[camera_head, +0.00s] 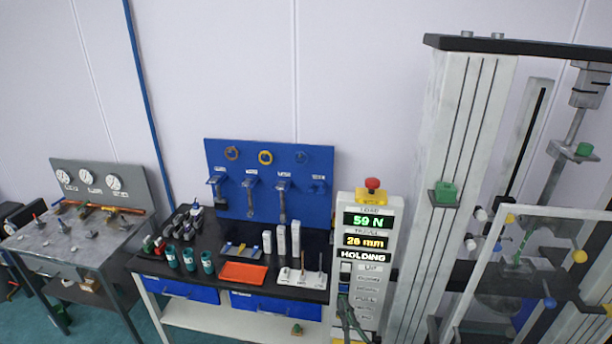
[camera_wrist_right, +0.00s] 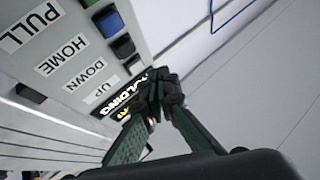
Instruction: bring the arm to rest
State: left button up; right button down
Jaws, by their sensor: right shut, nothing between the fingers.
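My right gripper (camera_head: 345,302) is at the bottom of the head view, in front of the lower left part of the control panel (camera_head: 394,228). Its dark green fingers are shut and empty. In the right wrist view the closed fingertips (camera_wrist_right: 162,88) overlap the lit HOLDING line, beside the column of buttons (camera_wrist_right: 123,46). I cannot tell whether they touch the panel. The panel's displays read 59 N, 26 mm and HOLDING. My left gripper is not in view.
A tall testing machine (camera_head: 450,130) with a clear guard stands right of the panel. A red emergency button (camera_head: 372,184) tops the panel.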

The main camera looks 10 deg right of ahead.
jog(key=s+d+f+g+h, duration=0.1)
jog(key=s+d+f+g, duration=0.25)
jog(key=f, duration=0.35)
jog(key=s+d+f+g+h, duration=0.2)
jog(key=f+g, duration=0.2)
jog(key=f, duration=0.3)
jog(key=s+d+f+g+h, duration=0.1)
jog(key=s+d+f+g, duration=0.25)
jog(key=f, duration=0.35)
jog(key=s+d+f+m+g+h, duration=0.1)
jog(key=s+d+f+g, duration=0.2)
jog(key=s, duration=0.5)
jog(key=s+d+f+m+g+h, duration=0.1)
jog(key=s+d+f+g, duration=0.25)
jog(key=s, duration=0.35)
jog(key=s+d+f+m+g+h, duration=0.1)
jog(key=s+d+f+g, duration=0.2)
jog(key=s, duration=0.5)
notch_tip(320, 180, down, 30)
jog(key=s+a+b, duration=0.1)
jog(key=s+b, duration=0.1)
jog(key=s+f+n+g+b, duration=0.1)
jog(key=s+f+g+b, duration=0.1)
jog(key=s+f, duration=1.7)
jog(key=shift+s+a+f, duration=0.15)
jog(key=shift+a+f, duration=0.1)
jog(key=shift+f, duration=0.6)
